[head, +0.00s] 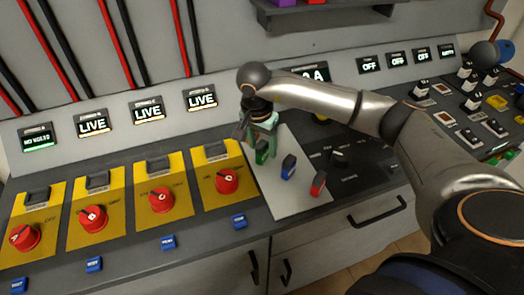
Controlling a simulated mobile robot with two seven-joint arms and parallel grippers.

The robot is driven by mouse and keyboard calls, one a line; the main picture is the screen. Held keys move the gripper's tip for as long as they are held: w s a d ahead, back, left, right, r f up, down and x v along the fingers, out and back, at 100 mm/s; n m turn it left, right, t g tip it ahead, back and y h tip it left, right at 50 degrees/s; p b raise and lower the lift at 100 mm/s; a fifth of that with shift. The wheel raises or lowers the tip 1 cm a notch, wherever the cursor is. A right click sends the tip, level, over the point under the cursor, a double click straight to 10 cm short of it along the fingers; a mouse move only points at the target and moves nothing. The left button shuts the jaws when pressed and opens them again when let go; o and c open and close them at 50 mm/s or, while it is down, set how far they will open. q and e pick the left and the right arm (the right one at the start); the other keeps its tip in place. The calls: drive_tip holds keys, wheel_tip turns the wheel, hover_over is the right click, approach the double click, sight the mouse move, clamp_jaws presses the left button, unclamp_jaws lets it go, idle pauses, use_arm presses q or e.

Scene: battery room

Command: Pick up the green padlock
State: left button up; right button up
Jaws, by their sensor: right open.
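The green padlock (262,157) lies at the far left of a row of small padlocks on a light grey mat. My right gripper (264,140) reaches down from above, directly over the green padlock. Its fingers are open, with the upper part of the padlock close to or between the fingertips. Whether they touch it I cannot tell. The fingers partly hide the padlock's top. My left gripper is not in view.
A blue padlock (288,167) and a red padlock (318,183) lie right of the green one on the mat (300,205). Several yellow panels with red rotary switches (227,181) stand to the left. Black and white switches (471,82) fill the right console.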

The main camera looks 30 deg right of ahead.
drive_tip(key=shift+w+d+f, duration=0.1)
drive_tip(key=shift+d+f, duration=0.05)
drive_tip(key=shift+f, duration=1.1)
clamp_jaws()
